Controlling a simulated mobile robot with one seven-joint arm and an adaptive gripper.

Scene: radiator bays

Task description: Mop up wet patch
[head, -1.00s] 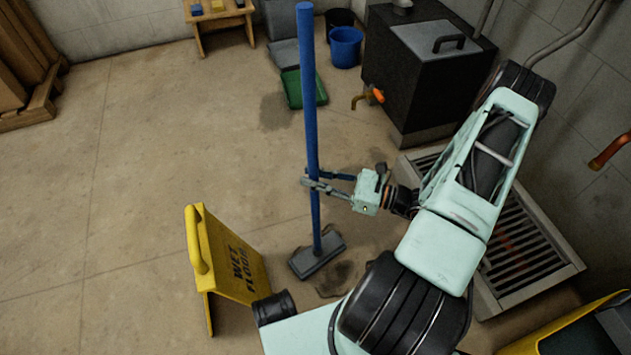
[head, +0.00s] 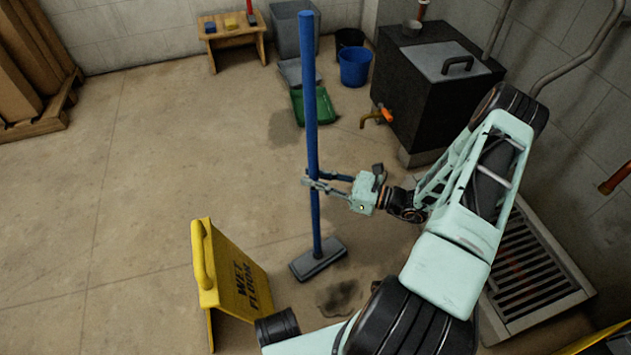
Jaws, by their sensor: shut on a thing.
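My gripper (head: 318,184) is shut on the blue handle of a mop (head: 311,100). The mop stands nearly upright, and its flat grey head (head: 318,258) is at floor level. A dark wet patch (head: 341,299) lies on the floor just in front and to the right of the mop head, and my arm hides floor to its right. The head and the patch look close but apart. Another dark stain (head: 284,128) shows on the floor near the green tray, partly behind the handle.
A yellow wet floor sign (head: 236,275) stands left of the mop head. A black tank (head: 440,90) with an orange tap and a floor grate (head: 540,265) are at the right. A blue bucket (head: 355,67), green tray (head: 325,106) and small wooden bench (head: 233,35) stand behind.

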